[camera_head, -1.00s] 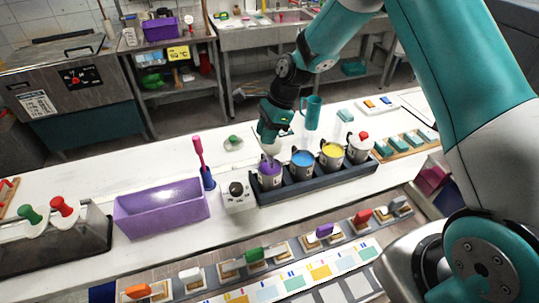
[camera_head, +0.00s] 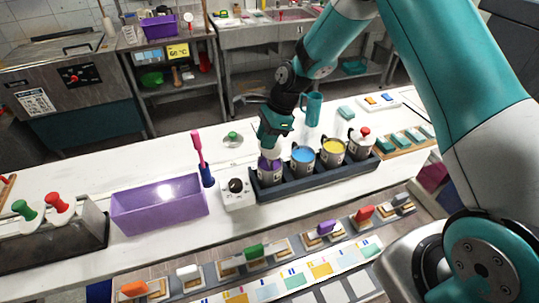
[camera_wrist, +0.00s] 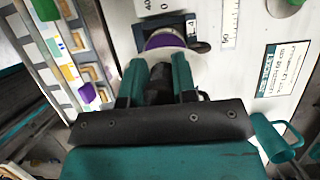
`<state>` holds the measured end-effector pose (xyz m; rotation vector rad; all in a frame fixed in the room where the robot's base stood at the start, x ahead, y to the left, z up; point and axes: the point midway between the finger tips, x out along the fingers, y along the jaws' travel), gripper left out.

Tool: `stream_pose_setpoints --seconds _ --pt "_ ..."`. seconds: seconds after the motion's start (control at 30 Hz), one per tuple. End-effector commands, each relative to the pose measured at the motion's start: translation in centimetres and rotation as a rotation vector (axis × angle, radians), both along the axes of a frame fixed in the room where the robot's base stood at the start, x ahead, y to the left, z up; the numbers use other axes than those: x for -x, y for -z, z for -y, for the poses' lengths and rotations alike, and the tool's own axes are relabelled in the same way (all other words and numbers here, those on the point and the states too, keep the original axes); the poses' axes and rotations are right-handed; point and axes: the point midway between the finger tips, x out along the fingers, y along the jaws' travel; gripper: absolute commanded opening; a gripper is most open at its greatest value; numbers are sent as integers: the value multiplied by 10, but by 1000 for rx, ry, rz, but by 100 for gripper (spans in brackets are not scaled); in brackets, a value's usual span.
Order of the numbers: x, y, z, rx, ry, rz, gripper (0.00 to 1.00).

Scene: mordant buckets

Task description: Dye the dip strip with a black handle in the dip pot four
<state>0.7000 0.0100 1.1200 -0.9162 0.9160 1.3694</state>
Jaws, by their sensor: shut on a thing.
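My gripper (camera_head: 273,148) is just above the pot of purple liquid (camera_head: 270,174), the leftmost in the dark rack (camera_head: 320,178). In the wrist view its teal fingers (camera_wrist: 157,82) are shut on the black handle (camera_wrist: 158,88) of the dip strip. The purple pot (camera_wrist: 165,41) lies straight beyond the fingertips, with a tag that seems to read 4 (camera_wrist: 192,28) beside it. The strip below the handle is hidden, so I cannot tell how deep it sits.
A blue pot (camera_head: 303,163), a yellow pot (camera_head: 332,154) and a red-knobbed lidded pot (camera_head: 359,147) share the rack. Strips with coloured handles line the front.

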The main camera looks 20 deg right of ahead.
Motion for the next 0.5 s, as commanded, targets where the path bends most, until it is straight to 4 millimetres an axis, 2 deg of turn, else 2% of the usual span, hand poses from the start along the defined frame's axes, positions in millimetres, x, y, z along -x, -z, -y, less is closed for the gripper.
stream_pose_setpoints --seconds 0.5 --pt "0 41 0 0 0 -1 3"
